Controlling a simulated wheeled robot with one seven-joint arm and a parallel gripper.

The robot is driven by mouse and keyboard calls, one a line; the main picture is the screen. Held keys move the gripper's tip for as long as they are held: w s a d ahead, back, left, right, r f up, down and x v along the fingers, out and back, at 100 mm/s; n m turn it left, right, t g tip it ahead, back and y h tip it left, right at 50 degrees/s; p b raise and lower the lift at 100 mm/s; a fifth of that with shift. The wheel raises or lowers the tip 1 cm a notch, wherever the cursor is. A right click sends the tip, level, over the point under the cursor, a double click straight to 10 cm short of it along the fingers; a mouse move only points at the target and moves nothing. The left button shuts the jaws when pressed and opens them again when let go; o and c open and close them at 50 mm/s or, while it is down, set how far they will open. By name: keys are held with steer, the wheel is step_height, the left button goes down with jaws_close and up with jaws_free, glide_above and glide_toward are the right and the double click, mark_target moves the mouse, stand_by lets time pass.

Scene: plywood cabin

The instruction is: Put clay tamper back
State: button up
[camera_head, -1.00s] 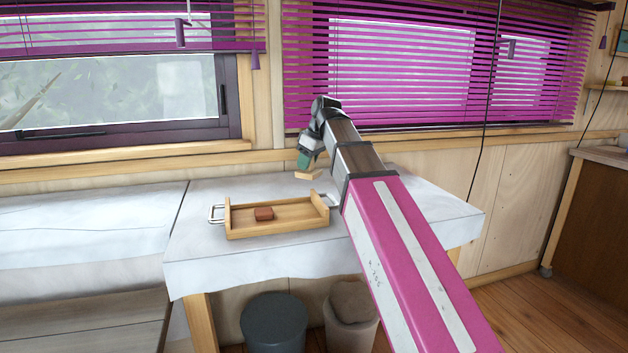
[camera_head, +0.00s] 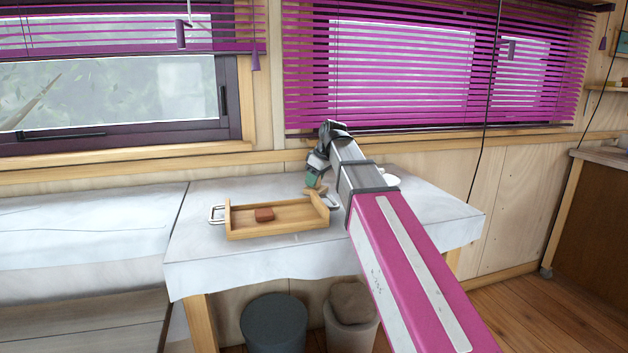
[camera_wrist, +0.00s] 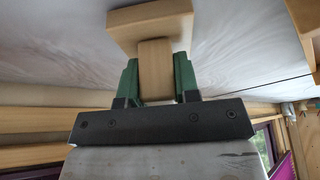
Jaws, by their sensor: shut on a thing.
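My gripper (camera_head: 312,181) has green fingers and is shut on the clay tamper (camera_head: 321,190), a pale wooden piece just behind the tray's right end. In the wrist view the fingers (camera_wrist: 156,72) clasp its short handle (camera_wrist: 156,65) from both sides. The tamper's wide flat block (camera_wrist: 150,28) points away from the gripper, with white cloth beyond it. I cannot tell whether the block touches the table. The arm hides part of the table's right side.
A wooden tray (camera_head: 282,232) with metal handles sits on the cloth-covered table (camera_head: 210,268). A small reddish-brown block (camera_head: 264,214) lies in it. A white round item (camera_head: 391,181) shows partly behind my arm. The window wall and blinds (camera_head: 400,70) stand behind. The table's left part is clear.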

steer(key=shift+f, duration=0.1)
steer(key=o, duration=0.9)
steer(key=v, duration=1.2)
